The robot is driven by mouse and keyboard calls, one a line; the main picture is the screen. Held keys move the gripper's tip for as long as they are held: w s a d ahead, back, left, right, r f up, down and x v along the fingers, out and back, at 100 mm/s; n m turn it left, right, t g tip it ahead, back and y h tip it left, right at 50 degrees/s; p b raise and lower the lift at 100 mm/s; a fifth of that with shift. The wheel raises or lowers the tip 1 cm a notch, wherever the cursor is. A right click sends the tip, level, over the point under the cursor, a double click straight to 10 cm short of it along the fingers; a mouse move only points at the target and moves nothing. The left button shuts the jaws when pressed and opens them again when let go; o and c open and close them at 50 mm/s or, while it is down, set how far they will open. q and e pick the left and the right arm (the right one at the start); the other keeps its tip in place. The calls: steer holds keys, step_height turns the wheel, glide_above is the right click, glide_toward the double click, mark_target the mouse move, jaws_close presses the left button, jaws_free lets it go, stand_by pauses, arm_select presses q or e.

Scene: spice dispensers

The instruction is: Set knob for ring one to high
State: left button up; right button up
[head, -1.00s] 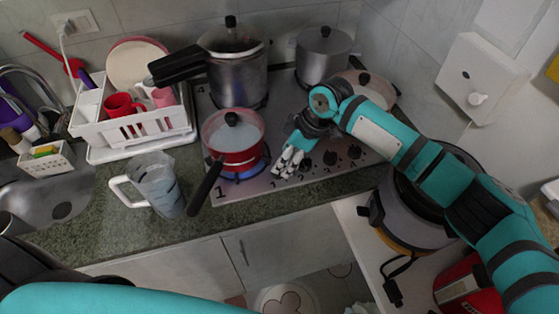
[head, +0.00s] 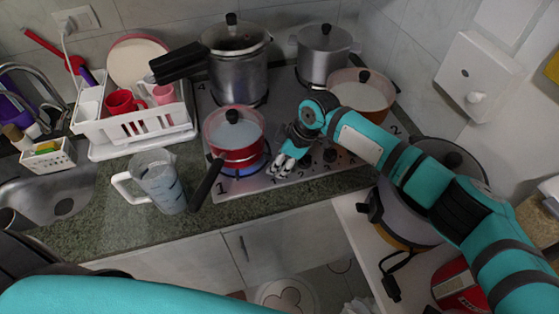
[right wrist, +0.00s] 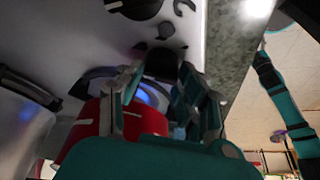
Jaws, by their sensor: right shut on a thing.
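The hob (head: 228,192) carries a row of dark knobs along its front edge. My right gripper (head: 280,168) is at the left end of this row, just right of the red saucepan (head: 240,158). In the right wrist view, my right gripper (right wrist: 165,75) is shut around a dark knob (right wrist: 162,61), apparently the ring-one knob; the fingers hide much of it, and its setting is unreadable. A blue flame (head: 243,174) burns under the red saucepan, by the printed 1. My left gripper is out of view.
Another knob (right wrist: 135,7) lies close to the held one. The saucepan's black handle (head: 206,185) sticks out over the counter. A clear jug (head: 160,183) stands left of it. Pots occupy the other rings, and a cooker (head: 405,205) is at right.

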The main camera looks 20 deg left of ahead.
steer(key=shift+c, duration=1)
steer(key=m+p, duration=0.1)
steer(key=m+t+p, duration=0.1)
steer(key=p, duration=0.1)
steer(key=shift+s+r+m, duration=0.15)
steer(key=shift+r+m, duration=0.15)
steer(key=shift+f+m+t+p, duration=0.15)
steer(key=shift+m+t+p, duration=0.15)
steer(key=shift+m+p, duration=0.4)
steer(key=shift+f, duration=0.1)
steer(key=o, duration=1.2)
steer(key=shift+c, duration=0.2)
steer(key=v, duration=1.2)
